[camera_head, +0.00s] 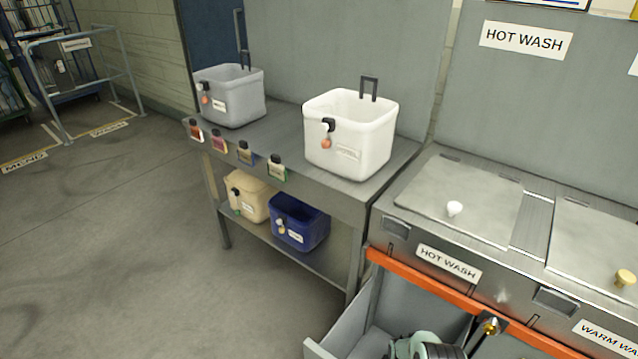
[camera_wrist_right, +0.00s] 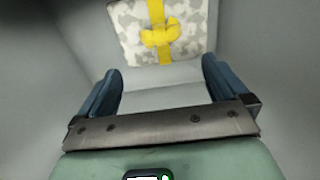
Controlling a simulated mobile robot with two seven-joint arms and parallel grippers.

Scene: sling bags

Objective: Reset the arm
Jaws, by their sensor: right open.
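My right gripper (camera_wrist_right: 163,80) is open in the right wrist view, with its two dark blue fingers apart and nothing between them. Beyond the fingertips is a white and grey patterned bag (camera_wrist_right: 130,25) with a yellow band and knot, apart from the fingers. In the head view, part of my right arm's green and grey end shows at the bottom, in an open grey drawer (camera_head: 345,340) under the hot wash counter. Its fingertips and the patterned bag are hidden there. My left gripper is not in view.
A white bin (camera_head: 370,150) and a grey bin (camera_head: 240,100) stand on a metal table (camera_head: 290,170). A beige bin (camera_head: 252,200) and a navy bin (camera_head: 310,235) sit on its lower shelf. The hot wash counter (camera_head: 450,225) is at right.

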